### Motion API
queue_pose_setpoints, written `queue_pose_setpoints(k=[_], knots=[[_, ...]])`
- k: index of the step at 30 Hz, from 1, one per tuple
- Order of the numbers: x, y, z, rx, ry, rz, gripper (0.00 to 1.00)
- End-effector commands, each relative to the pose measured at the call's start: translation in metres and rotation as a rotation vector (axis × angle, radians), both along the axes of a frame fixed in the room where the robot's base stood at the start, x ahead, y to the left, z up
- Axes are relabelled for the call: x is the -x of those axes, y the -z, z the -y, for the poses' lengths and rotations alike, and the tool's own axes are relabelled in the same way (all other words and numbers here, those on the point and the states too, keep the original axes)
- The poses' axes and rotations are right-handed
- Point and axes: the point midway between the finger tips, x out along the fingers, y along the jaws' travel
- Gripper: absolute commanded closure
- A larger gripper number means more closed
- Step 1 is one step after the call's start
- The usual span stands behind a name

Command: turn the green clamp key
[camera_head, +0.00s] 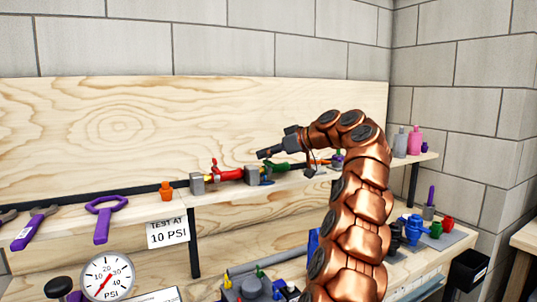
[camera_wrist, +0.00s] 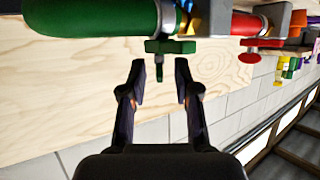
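The green clamp key (camera_wrist: 172,47) hangs under a metal clamp band at the end of a thick green hose (camera_wrist: 90,17) in the wrist view. My gripper (camera_wrist: 161,72) is open, its two dark fingers just short of the key's wide part, which lies ahead of the gap between them. The fingers do not appear to close on it. In the head view my gripper (camera_head: 264,154) is over the wooden shelf, just above the green hose (camera_head: 284,166). The key itself is too small to make out there.
A red hose (camera_head: 230,175) with a red key (camera_wrist: 249,57) is beside the green one, separated by a grey block (camera_wrist: 210,17). A pressure gauge (camera_head: 106,277) is in front.

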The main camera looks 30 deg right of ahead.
Motion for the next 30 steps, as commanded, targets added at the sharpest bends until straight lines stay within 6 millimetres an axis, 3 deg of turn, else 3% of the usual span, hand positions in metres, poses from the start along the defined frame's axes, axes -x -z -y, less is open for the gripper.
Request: queue_pose_setpoints(k=[8, 17, 30], knots=[[-0.0023, 0.0008, -0.001, 0.0, 0.0, 0.0, 0.7], [-0.0022, 0.0009, -0.0011, 0.0, 0.0, 0.0, 1.0], [-0.002, 0.0018, -0.0002, 0.0, 0.005, 0.0, 1.0]])
